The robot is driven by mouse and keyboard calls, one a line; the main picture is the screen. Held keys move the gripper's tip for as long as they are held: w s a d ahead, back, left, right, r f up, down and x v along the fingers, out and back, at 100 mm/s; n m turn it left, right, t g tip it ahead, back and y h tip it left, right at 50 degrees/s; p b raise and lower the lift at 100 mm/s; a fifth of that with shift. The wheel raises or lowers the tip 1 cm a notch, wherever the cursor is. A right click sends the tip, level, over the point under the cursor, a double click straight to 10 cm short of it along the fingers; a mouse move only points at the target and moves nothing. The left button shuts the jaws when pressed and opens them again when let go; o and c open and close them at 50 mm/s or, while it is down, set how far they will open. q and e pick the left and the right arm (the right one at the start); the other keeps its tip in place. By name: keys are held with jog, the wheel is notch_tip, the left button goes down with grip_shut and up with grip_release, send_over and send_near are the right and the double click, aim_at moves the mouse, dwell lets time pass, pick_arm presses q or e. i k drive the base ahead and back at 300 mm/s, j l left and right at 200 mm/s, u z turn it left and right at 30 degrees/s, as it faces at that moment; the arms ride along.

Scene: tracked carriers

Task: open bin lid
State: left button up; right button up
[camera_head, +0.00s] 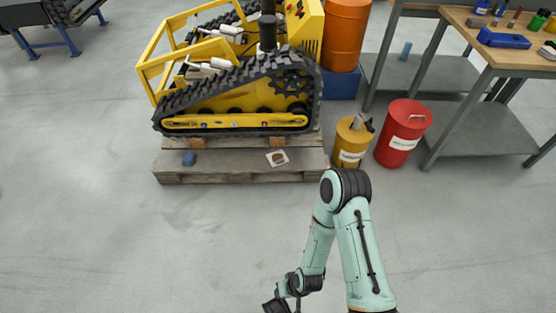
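A red bin (395,153) with a white label stands on the floor right of the pallet. Its round red top (409,111) looks closed and has a small pale mark or handle. A yellow bin (350,158) with a white label stands beside it on the left, with grey objects at its top. It is not clear whether these lie inside or on a lid. My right gripper (280,305) is at the bottom edge, well below and left of the bins; its fingers are partly cut off. My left gripper is not in view.
A yellow tracked carrier (235,105) sits on a wooden pallet (225,177) at the upper left. An orange drum (345,35) stands behind the bins. A workbench (485,115) with a blue tray (503,39) is close on the right. The floor in front is clear.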

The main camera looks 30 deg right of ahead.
aim_at(410, 114)
jog(key=z, duration=2.2)
